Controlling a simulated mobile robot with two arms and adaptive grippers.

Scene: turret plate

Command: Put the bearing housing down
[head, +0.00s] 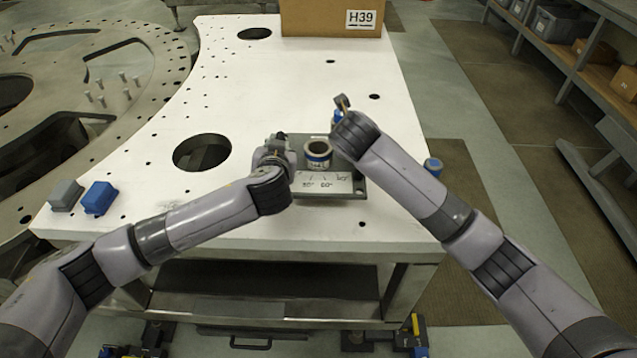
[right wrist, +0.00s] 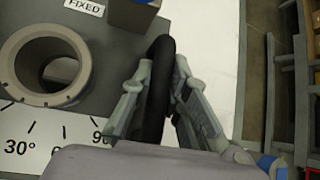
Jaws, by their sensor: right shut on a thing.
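My right gripper (head: 342,106) is beyond the collar on the grey fixture plate (head: 349,185). In the right wrist view its jaws (right wrist: 160,95) are shut on a dark rounded piece (right wrist: 161,65), seen nearly edge-on. I take this piece for the bearing housing, but its full shape is hidden. The open round collar (head: 318,154) with a blue band stands upright on the fixture plate; its grey rim (right wrist: 20,75) shows left of the jaws. The held piece looks apart from it. My left gripper (head: 277,145) is at the plate's left side; its jaws are unclear.
The angle scale (head: 322,183) lies in front of the collar. Blue and grey blocks (head: 99,198) sit at the white table's (head: 300,80) left. A cardboard box (head: 330,15) stands at the back.

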